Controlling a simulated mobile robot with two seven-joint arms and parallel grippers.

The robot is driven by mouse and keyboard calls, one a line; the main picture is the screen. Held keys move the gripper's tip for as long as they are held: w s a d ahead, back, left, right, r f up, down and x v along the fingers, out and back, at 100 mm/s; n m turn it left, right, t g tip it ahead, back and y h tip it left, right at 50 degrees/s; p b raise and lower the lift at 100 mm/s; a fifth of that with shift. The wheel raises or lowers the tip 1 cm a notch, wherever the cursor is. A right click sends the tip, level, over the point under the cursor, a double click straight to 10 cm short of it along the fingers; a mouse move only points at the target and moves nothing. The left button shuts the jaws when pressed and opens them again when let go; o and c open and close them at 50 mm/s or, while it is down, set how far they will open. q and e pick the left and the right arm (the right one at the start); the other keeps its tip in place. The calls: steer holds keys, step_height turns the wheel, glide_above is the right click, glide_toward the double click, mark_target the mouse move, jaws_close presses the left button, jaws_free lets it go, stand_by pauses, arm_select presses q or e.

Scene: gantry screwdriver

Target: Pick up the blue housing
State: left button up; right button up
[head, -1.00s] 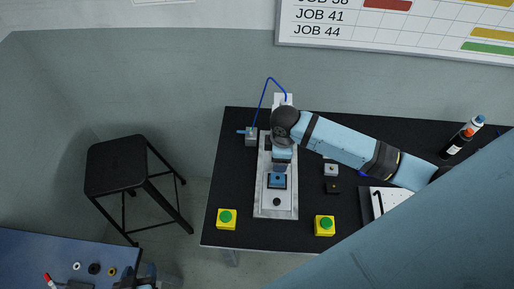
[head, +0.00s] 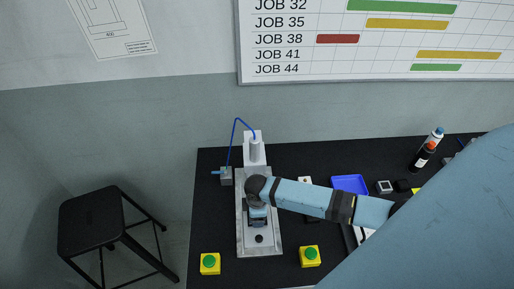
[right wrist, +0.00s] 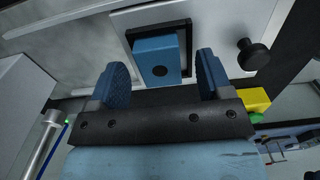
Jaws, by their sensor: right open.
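The blue housing (right wrist: 158,62) sits in a black square frame on the pale metal plate of the fixture. A dark round hole shows in its face. My right gripper (right wrist: 161,66) is open, with its two blue fingers on either side of the housing; a gap shows beside each finger. In the head view my right gripper (head: 257,212) is over the middle of the fixture plate (head: 244,238) and hides most of the housing. My left gripper is not in view.
A white column with a blue cable (head: 255,148) stands behind the plate. A black knob (head: 259,239) is on its front part. Yellow boxes with green buttons (head: 210,263) (head: 310,256) flank the plate.

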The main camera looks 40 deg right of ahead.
steer(key=shift+f, duration=0.25)
steer(key=c, duration=1)
steer(key=shift+c, duration=0.2)
steer(key=shift+r, duration=0.15)
